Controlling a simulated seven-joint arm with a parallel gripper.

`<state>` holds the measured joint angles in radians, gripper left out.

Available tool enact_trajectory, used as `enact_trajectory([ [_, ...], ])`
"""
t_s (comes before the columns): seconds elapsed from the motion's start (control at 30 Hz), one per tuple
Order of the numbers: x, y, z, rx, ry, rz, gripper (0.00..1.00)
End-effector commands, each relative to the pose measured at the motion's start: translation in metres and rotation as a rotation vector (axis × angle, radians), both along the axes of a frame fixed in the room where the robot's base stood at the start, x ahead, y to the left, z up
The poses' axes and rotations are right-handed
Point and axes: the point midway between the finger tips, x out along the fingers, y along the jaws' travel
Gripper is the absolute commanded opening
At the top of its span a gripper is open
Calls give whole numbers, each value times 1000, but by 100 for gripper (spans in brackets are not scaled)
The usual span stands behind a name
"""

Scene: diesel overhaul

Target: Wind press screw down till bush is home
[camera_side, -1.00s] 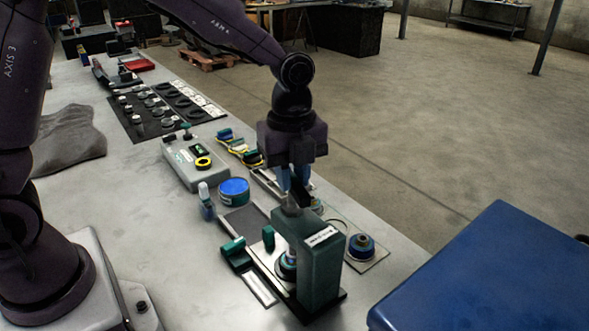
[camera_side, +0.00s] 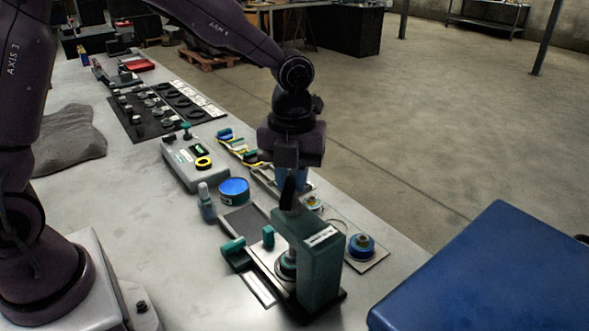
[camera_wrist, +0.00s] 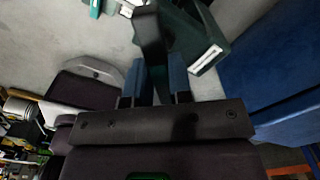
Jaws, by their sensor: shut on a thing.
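The green press (camera_side: 322,262) stands on the bench at the lower middle of the side view; part of it shows at the top of the wrist view (camera_wrist: 180,30). My gripper (camera_side: 289,184) is above the press, its blue fingers shut on the black handle of the press screw (camera_side: 288,192). In the wrist view the handle (camera_wrist: 150,45) runs up between the two fingers (camera_wrist: 157,80). A dark round part (camera_side: 287,264) sits low inside the press frame. The bush is mostly hidden, and I cannot tell how far in it sits.
A blue-topped tin (camera_side: 234,190) and a small bottle (camera_side: 206,202) stand left of the press. A plate with round parts (camera_side: 361,246) lies to its right. A large blue box (camera_side: 490,275) fills the lower right.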

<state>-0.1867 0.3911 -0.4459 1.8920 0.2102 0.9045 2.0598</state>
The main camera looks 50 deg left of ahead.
Motion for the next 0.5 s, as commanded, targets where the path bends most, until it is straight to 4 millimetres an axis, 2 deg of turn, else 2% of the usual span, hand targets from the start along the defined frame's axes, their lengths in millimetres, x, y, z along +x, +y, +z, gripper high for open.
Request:
enact_trajectory([
  [0.17, 1, 1, 1, 3, -4, -22, 0],
  [0.5, 1, 1, -1, 2, -3, -453, 0],
])
